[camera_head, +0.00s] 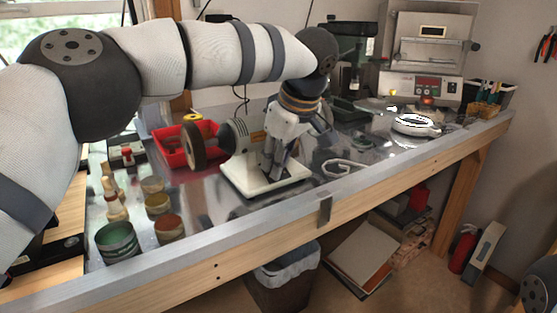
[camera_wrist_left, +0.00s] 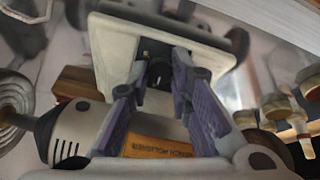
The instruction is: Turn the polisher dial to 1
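The polisher has a white base (camera_head: 250,184), a grey motor body and a brown wheel (camera_head: 193,147) on its left side, and it stands on the metal bench top. My left gripper (camera_head: 272,168) points down at the front of the polisher and hides the dial in the head view. In the left wrist view the small black dial (camera_wrist_left: 158,73) shows on the base's panel. The fingers of my left gripper (camera_wrist_left: 160,77) are apart, one on each side of the dial, with a gap showing. I cannot read the dial's setting. My right gripper is not in view.
A red tray (camera_head: 172,158) stands behind the polisher. Several jars, including a green one (camera_head: 117,240), stand at the left. A white coiled thing (camera_head: 345,166) lies right of the base. A round white-topped item (camera_head: 415,124) and a furnace (camera_head: 425,55) are farther right.

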